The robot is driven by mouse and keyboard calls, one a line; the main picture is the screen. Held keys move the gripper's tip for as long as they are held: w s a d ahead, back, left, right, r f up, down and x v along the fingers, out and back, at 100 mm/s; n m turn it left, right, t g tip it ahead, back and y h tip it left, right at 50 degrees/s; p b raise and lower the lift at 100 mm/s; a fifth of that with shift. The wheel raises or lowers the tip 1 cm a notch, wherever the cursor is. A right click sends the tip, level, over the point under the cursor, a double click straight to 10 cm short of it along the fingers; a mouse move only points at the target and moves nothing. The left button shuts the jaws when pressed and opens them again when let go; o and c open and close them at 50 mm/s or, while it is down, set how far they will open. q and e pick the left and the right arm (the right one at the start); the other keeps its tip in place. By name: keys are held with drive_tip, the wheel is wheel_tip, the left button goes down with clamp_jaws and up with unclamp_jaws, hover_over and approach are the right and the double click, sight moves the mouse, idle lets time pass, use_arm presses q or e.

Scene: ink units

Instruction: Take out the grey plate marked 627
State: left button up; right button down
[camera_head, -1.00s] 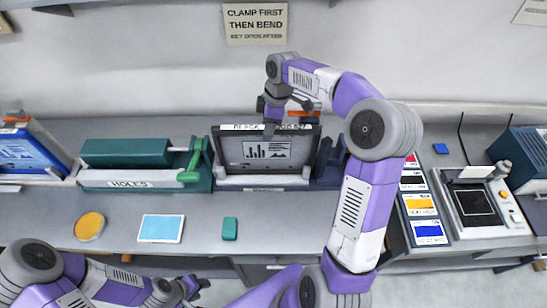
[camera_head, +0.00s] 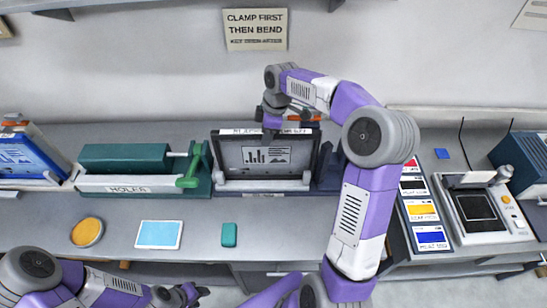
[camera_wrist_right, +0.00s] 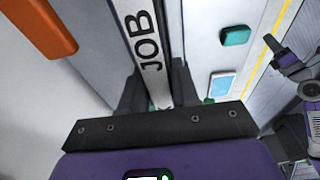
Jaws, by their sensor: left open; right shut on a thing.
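The dark grey framed plate (camera_head: 265,158) with a chart picture stands upright in its holder at the back middle of the bench. A white label strip runs along its top edge; I read "JOB" on that edge in the right wrist view (camera_wrist_right: 149,45), but the number is not clear. My right gripper (camera_head: 272,124) is at the plate's top edge from above. In the right wrist view its jaws (camera_wrist_right: 155,92) are shut on that edge. My left gripper (camera_head: 185,294) is open and empty low in the picture, in front of the bench and away from the plate.
A yellow disc (camera_head: 87,232), light blue tablet (camera_head: 159,234) and teal block (camera_head: 229,234) lie in front. Colour cards (camera_head: 423,210) and a scanner-like device (camera_head: 476,207) are right.

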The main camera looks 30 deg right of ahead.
drive_tip(key=p+v, duration=0.3)
drive_tip(key=a+p+v, duration=0.1)
drive_tip(key=p+v, duration=0.2)
drive_tip(key=v, duration=0.1)
drive_tip(key=w+a+p+v, duration=0.1)
drive_tip(key=p+v, duration=0.2)
drive_tip(key=v, duration=0.1)
drive_tip(key=shift+r, duration=0.2)
drive_tip(key=shift+f, duration=0.1)
